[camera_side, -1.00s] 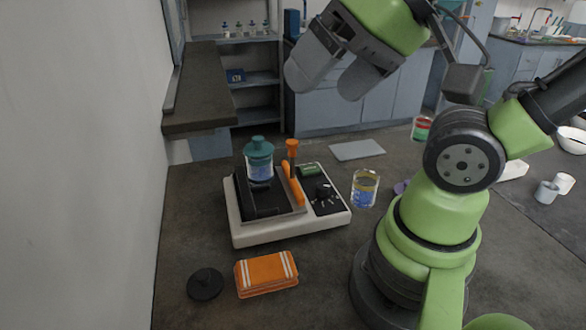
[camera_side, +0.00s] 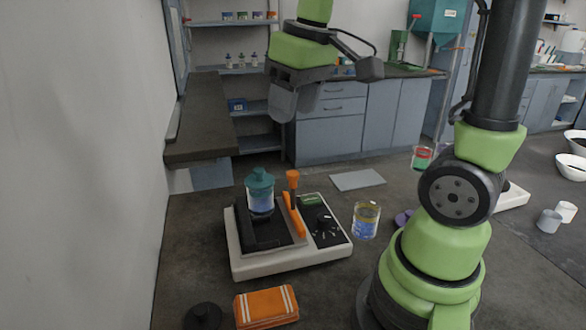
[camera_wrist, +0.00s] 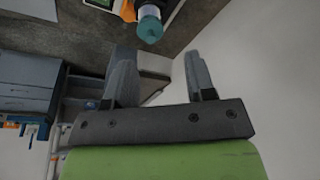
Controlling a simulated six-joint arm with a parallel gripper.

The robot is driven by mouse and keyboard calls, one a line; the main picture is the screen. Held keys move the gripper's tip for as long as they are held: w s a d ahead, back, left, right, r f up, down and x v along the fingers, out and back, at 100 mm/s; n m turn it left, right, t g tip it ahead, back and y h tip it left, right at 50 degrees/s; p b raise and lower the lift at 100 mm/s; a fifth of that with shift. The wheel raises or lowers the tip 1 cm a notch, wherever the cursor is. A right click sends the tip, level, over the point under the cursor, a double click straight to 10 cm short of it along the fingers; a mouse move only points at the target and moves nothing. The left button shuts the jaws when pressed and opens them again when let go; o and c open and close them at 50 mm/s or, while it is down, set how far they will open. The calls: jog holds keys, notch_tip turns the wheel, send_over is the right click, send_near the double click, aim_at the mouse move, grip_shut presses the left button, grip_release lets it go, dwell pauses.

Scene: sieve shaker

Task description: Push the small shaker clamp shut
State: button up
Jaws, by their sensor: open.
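The shaker (camera_side: 285,262) is a white-based machine on the dark bench in the side view. A black plate and bracket sit on its left, and a knob panel on its right. The orange clamp (camera_side: 294,212) stands on it with its handle upright. A clear jar with a teal lid (camera_side: 260,192) stands on the plate beside the clamp, and its lid also shows at the top of the wrist view (camera_wrist: 150,29). My gripper (camera_side: 283,112) is well above and behind the shaker, pointing down, empty. In the wrist view its two fingers (camera_wrist: 160,75) are apart.
A glass beaker (camera_side: 365,220) stands just right of the shaker. An orange cloth (camera_side: 266,307) and a black disc (camera_side: 203,317) lie in front. A grey flat plate (camera_side: 358,180) lies behind. A wall bounds the left side.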

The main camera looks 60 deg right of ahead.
aim_at(293, 173)
jog(key=w+d+f+g, duration=0.1)
jog(key=f, duration=0.3)
jog(key=w+d+f+n, duration=0.1)
jog(key=d+f, duration=0.1)
jog(key=f, duration=0.3)
jog(key=w+d+f+g, duration=0.1)
jog(key=d+f, duration=0.1)
jog(key=f, duration=0.3)
jog(key=shift+d+f+g, duration=0.1)
jog(key=shift+d+g, duration=0.15)
jog(key=shift+g, duration=0.05)
jog(key=shift+w, duration=0.1)
grip_shut()
